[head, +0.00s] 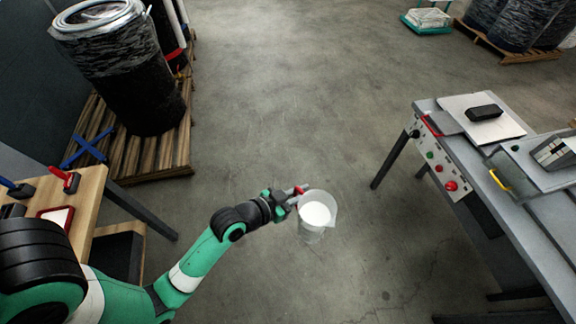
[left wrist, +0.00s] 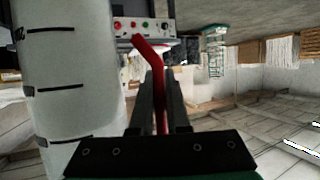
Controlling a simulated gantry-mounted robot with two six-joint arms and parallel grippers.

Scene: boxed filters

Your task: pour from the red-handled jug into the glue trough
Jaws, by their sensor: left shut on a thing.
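The red-handled jug (head: 315,222) is a translucent beaker with white liquid inside. It is upright, held over open floor near the middle of the head view. My left gripper (head: 293,199) is shut on its red handle. In the left wrist view the jug's wall (left wrist: 72,90) with black graduation marks fills the left side, and the red handle (left wrist: 152,60) sits between the fingers of my left gripper (left wrist: 159,95). No glue trough can be made out with certainty; the grey machine (head: 470,160) stands at the right. My right gripper is not in view.
A wooden bench (head: 95,190) with a red-edged tray (head: 58,216) is at the left. A black-wrapped drum (head: 125,80) stands on a pallet (head: 180,160) behind it. The machine carries a black block (head: 485,112) and a yellow handle (head: 500,180). Floor between bench and machine is clear.

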